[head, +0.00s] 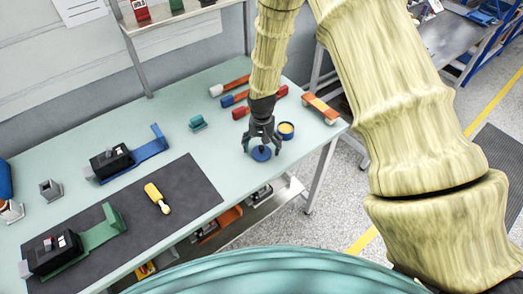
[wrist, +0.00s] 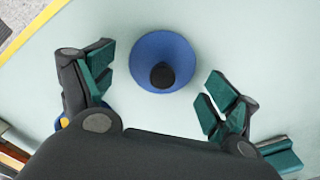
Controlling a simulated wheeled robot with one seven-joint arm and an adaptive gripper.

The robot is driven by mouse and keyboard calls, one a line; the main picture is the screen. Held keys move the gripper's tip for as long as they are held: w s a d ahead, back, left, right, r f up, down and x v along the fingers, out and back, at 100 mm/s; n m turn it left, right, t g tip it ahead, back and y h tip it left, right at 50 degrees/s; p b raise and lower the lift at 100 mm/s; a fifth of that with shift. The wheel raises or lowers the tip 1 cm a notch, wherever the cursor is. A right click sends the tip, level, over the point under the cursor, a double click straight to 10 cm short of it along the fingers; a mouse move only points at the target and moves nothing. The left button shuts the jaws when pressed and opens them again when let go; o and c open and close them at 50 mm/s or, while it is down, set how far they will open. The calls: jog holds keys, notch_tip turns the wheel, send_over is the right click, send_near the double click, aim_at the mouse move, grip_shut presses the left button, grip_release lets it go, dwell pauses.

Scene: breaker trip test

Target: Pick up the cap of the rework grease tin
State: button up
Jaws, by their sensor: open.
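The cap (head: 261,154) is a blue disc with a dark knob, lying on the light green bench near its front right edge. In the wrist view the cap (wrist: 163,60) lies between and a little beyond my open fingers, with clear bench on both sides of it. My gripper (head: 262,143) is open and points down just above the cap; it also shows in the wrist view (wrist: 158,88). An open blue tin (head: 286,130) with yellowish contents, apparently the grease tin, stands just right of my gripper in the head view.
A dark mat (head: 150,225) holds a yellow-handled screwdriver (head: 157,197) and a breaker with a green bracket (head: 75,245). A breaker with a blue bracket (head: 130,155) stands at left.

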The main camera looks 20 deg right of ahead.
jog(key=shift+w+f, duration=0.1)
jog(key=shift+f, duration=0.15)
jog(key=c, duration=0.9)
jog(key=shift+r, duration=0.1)
jog(key=shift+c, duration=0.2)
